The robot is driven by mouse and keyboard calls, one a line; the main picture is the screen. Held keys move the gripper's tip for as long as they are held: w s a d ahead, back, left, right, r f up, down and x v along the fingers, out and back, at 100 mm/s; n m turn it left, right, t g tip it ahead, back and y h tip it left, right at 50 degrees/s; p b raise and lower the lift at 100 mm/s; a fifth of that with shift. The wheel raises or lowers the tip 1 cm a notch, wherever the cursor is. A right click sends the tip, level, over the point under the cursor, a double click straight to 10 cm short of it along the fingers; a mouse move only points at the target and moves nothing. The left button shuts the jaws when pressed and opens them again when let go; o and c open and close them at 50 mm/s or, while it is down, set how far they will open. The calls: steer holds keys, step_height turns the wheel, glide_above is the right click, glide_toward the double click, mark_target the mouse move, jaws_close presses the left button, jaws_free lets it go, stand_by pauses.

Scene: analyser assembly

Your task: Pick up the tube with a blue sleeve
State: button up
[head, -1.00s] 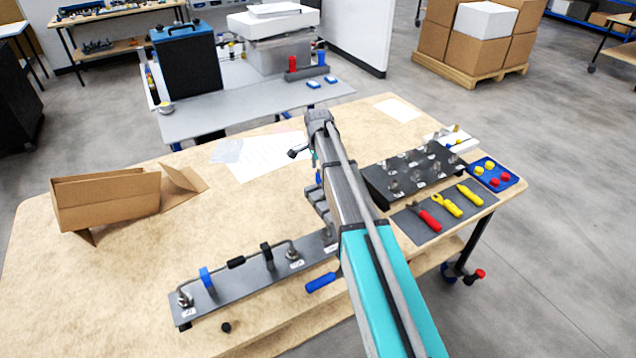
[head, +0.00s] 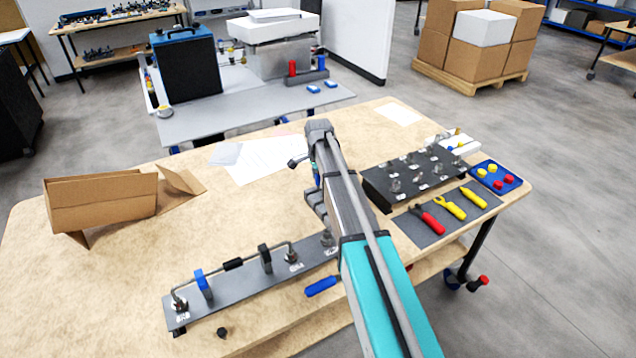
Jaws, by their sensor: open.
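A bent thin grey tube (head: 215,275) runs along a long dark plate (head: 240,285) at the table's front. It has a black sleeve (head: 233,264) midway and a blue piece (head: 203,283) near its left end; I cannot tell whether the blue piece is a sleeve or a clip. A dark upright piece (head: 265,257) stands nearer its right end. My gripper (head: 314,207) is mostly hidden behind my arm; a grey part shows left of the arm, beyond the plate's right end. It is open, and I see nothing held.
A blue-handled tool (head: 321,286) lies beside the plate and a small black knob (head: 222,332) in front. An open cardboard box (head: 100,204) is at left. A dark rack (head: 415,172), a tool mat (head: 432,236) and a blue tray (head: 497,173) are at right. The table's left middle is clear.

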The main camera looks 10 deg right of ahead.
jaws_close()
stand_by(0.3)
steer(key=shift+r, duration=0.15)
steer(key=shift+r+p, duration=0.95)
steer(key=shift+p, duration=0.15)
steer(key=s+r+p, duration=1)
steer(key=s+r, duration=0.1)
steer(key=s, duration=0.3)
steer(key=shift+d+p, duration=0.15)
steer(key=shift+p, duration=0.25)
steer(key=shift+f, duration=0.1)
